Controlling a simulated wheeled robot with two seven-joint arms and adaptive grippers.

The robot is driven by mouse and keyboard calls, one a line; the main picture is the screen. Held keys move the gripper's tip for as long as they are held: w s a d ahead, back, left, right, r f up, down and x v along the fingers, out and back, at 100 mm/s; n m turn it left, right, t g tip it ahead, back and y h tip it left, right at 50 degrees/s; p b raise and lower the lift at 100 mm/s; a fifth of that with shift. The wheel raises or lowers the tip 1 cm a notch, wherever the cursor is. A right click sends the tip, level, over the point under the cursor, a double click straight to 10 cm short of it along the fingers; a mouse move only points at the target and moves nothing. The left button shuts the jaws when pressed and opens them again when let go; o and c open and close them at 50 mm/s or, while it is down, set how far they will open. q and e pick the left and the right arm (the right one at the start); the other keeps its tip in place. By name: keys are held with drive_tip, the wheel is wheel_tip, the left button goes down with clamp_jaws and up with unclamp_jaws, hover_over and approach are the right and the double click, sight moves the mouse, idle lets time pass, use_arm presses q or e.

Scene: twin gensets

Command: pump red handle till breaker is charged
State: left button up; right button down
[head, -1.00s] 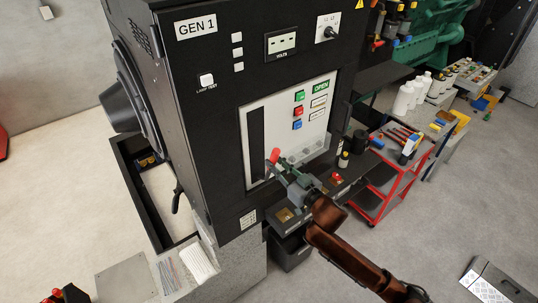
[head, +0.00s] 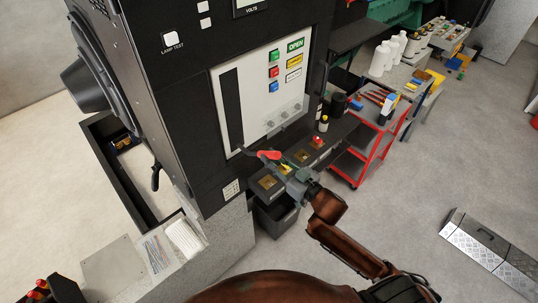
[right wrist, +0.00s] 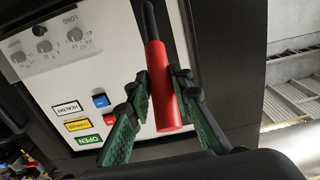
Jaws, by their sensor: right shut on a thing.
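The red handle (head: 268,155) sticks out on a dark lever from the lower end of the dark slot in the breaker's pale front panel (head: 256,115). My right gripper (head: 278,165) is shut on it. In the right wrist view the red handle (right wrist: 162,85) lies between the two green fingers (right wrist: 162,92). On the panel, a green sign (head: 295,45) reads OPEN. Below it are a yellow sign (head: 294,60), which seems to read CHARGED in the right wrist view, and a white sign (head: 293,75). My left gripper is not in view.
The black cabinet (head: 165,95) stands behind the handle. A dark ledge with a red button (head: 317,140) runs below the panel. A red cart (head: 365,150) with tools stands to the right.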

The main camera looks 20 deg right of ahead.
drive_tip(key=r+p, duration=0.1)
drive_tip(key=w+r+p, duration=0.1)
drive_tip(key=r+p, duration=0.1)
drive_tip(key=w+r+p, duration=0.1)
drive_tip(key=shift+w+a+r, duration=0.15)
drive_tip(key=shift+a+r, duration=0.2)
drive_tip(key=shift+a, duration=0.05)
drive_tip(key=shift+w+a+r, duration=0.2)
drive_tip(key=shift+w+r, duration=0.1)
drive_tip(key=shift+w, duration=0.15)
drive_tip(key=w+a+r, duration=0.3)
drive_tip(key=w+r, duration=0.1)
drive_tip(key=w, duration=0.4)
drive_tip(key=shift+w+r, duration=0.2)
drive_tip(key=shift+r, duration=0.2)
drive_tip(key=c, duration=2.1)
unclamp_jaws()
drive_tip(key=o, duration=0.3)
drive_tip(key=shift+s+d, duration=0.15)
drive_tip(key=shift+s, duration=0.05)
drive_tip(key=shift+o, duration=1.1)
drive_tip(key=shift+w, duration=0.1)
